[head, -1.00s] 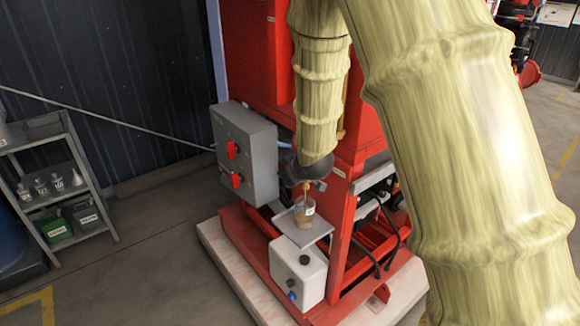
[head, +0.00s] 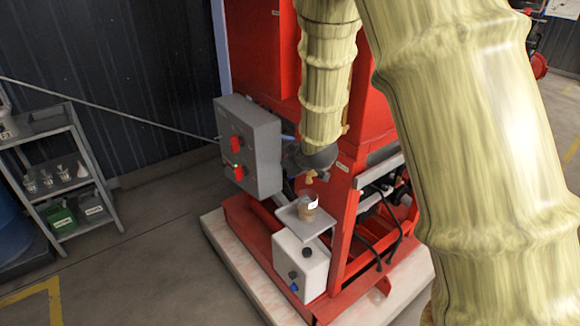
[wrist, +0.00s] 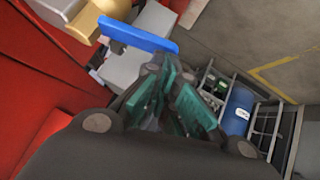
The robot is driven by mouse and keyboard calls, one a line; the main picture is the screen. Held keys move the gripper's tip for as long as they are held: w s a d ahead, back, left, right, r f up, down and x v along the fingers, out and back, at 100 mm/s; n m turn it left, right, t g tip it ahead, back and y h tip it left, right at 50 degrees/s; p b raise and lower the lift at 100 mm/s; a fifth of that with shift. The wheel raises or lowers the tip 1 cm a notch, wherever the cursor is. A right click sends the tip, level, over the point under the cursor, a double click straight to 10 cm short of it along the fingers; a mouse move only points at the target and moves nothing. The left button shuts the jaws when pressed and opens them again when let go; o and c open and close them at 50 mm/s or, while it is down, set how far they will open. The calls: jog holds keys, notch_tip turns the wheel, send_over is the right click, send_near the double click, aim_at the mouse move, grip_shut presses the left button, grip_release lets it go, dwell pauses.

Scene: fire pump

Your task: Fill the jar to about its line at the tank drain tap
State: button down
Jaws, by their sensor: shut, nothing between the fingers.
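The jar (head: 308,206) is a small clear cup with a pale label and brownish liquid in it. It stands upright on a small grey plate (head: 292,222) below the brass tap (head: 311,177) in the head view. Its line and exact level are too small to read. My gripper (wrist: 172,100) has its teal fingers together and empty in the wrist view, beside a blue lever (wrist: 138,35) next to a brass part (wrist: 112,8). I cannot tell whether the fingers touch the lever. In the head view my sleeved arm hides most of the gripper.
A grey control box (head: 250,147) with red handles is left of the tap. A white box (head: 300,262) sits below the plate, by the red frame (head: 340,250). A grey shelf (head: 62,170) with small jars and containers stands at the left. Floor between is clear.

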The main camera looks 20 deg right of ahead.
jog(key=w+r+v, duration=0.2)
jog(key=v, duration=1)
jog(key=shift+s+r, duration=0.3)
dwell(0.3)
jog(key=shift+w, duration=0.15)
dwell(0.6)
